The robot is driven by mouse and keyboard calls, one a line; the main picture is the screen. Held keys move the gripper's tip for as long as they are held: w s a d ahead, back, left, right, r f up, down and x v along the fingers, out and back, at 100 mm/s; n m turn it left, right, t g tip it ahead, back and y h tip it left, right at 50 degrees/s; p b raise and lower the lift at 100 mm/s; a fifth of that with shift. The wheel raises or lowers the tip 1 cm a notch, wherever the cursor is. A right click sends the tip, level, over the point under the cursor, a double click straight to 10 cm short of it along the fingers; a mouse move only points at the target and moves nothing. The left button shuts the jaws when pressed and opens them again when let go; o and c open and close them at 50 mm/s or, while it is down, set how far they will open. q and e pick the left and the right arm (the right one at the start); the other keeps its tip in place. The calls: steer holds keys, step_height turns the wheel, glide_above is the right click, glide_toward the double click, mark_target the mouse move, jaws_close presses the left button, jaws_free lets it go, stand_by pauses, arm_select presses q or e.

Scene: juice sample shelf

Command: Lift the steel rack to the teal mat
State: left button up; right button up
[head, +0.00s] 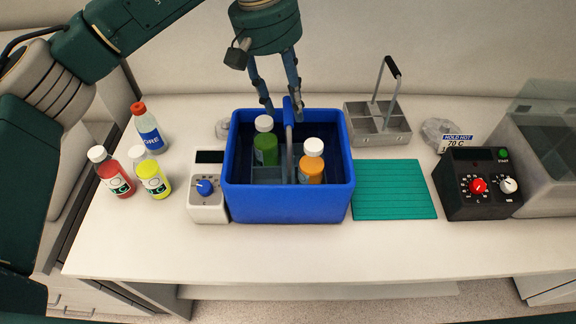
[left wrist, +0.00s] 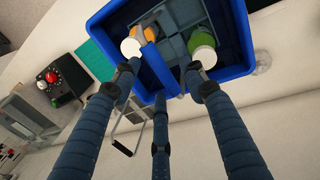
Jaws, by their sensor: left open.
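A grey metal rack with a tall black-gripped handle (head: 377,127) stands empty behind the teal mat (head: 394,190); part of its handle shows in the left wrist view (left wrist: 122,142). Another grey compartmented rack (head: 267,174) sits inside the blue bin (head: 290,204), with a green bottle (head: 265,148) and an orange bottle (head: 311,165) in it. Its upright handle has a blue grip (head: 291,110). My left gripper (head: 284,103) is open and points down over this handle, fingers around or beside its top; contact cannot be told. My right gripper is out of view. The mat is bare.
A white dial box (head: 208,207) stands left of the bin. A red bottle (head: 112,174), a yellow bottle (head: 151,177) and a blue-labelled bottle (head: 147,130) stand at far left. A black control box (head: 475,187) stands right of the mat. The front counter strip is clear.

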mark_target(290, 109)
arm_select(q)
steer(key=shift+d+f+p, duration=0.15)
steer(key=shift+f+p, duration=0.1)
steer(key=shift+f, duration=0.35)
steer(key=shift+d+f+p, duration=0.15)
steer(key=shift+f+p, duration=0.05)
steer(key=shift+f, duration=0.35)
steer(key=shift+s+d+f, duration=0.1)
steer(key=shift+f, duration=0.35)
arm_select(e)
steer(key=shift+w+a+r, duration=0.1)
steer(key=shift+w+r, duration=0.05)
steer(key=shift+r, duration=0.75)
arm_select(q)
steer(key=shift+c, duration=0.3)
jaws_close()
steer(key=shift+r, duration=0.1)
steer(key=shift+w+r, duration=0.15)
steer(key=shift+w, duration=0.05)
